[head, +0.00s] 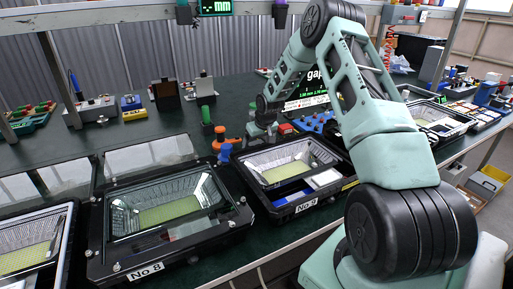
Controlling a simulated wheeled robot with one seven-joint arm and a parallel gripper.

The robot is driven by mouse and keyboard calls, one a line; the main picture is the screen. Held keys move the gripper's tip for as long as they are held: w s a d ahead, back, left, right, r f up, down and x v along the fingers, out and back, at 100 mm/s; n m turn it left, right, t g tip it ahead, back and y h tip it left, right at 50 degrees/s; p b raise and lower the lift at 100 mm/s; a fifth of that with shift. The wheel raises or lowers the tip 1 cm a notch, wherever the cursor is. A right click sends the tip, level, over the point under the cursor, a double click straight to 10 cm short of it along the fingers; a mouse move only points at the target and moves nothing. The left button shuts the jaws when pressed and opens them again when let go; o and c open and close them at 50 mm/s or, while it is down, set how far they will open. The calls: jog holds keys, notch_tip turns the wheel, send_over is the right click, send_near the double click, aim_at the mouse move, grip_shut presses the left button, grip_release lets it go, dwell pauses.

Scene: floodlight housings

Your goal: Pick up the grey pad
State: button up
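A pale grey pad (325,178) lies in the right front part of the black floodlight housing marked No 9 (273,211), to the right of a blue pad (290,197). Another pale greyish piece (189,228) shows inside the housing marked No 8 (100,262), so I cannot tell for certain which is the grey pad. My gripper (258,131) is small in view, at the end of my arm beyond the back edge of housing No 9. It is apart from both pieces. Its fingers are too unclear to tell open from shut.
More housings stand along the dark green bench (65,150), one at the left edge and one at the far right (440,121). Clear raised lids stand behind the left ones. An orange tool (220,138) and small fixtures stand at the back. My arm covers the right middle.

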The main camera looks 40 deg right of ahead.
aim_at(257, 143)
jog(key=shift+x, duration=0.75)
jog(key=c, duration=1.1)
jog(key=shift+r, duration=0.1)
notch_tip(257, 143, up, 10)
jog(key=shift+f+b, duration=0.1)
jog(key=shift+b, duration=0.2)
